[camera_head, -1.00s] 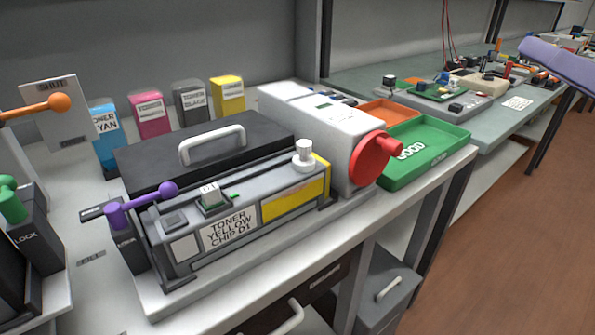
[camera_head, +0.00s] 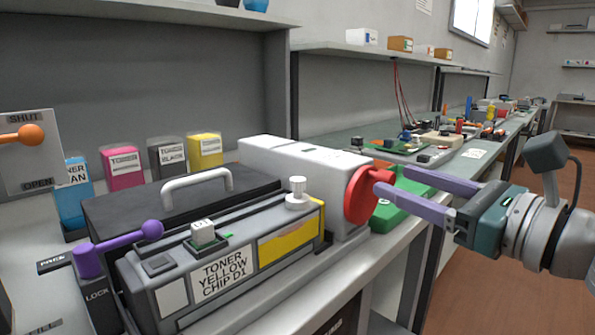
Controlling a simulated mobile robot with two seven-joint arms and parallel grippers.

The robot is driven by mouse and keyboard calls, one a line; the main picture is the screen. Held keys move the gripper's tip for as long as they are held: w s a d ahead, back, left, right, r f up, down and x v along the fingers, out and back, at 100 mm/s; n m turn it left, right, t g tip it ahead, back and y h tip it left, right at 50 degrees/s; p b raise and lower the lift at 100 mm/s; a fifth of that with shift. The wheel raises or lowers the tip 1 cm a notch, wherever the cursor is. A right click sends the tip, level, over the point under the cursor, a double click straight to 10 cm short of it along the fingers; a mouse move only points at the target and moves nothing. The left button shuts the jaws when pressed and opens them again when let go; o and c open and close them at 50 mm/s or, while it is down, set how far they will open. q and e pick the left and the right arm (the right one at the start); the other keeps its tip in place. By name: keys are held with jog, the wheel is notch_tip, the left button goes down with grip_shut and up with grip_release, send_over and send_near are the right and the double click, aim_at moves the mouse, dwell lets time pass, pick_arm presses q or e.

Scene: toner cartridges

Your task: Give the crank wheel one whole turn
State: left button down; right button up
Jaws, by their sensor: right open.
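The red crank wheel (camera_head: 358,194) is on the right end of the white machine (camera_head: 312,170), with a red handle knob (camera_head: 383,174) sticking out toward the right. My right gripper (camera_head: 388,186) comes in from the right with its two long purple fingers apart. The fingertips are close to the wheel and its knob, one finger behind and one in front. I cannot tell whether they touch. My left gripper is not in view.
A grey toner cartridge unit (camera_head: 210,240) with a purple lever (camera_head: 150,230) stands left of the wheel. A green tray (camera_head: 400,208) lies behind my right fingers. Several toner boxes line the back. Floor space is free at the right.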

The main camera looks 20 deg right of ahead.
jog(key=shift+w+a, duration=0.15)
jog(key=shift+w, duration=0.55)
grip_shut()
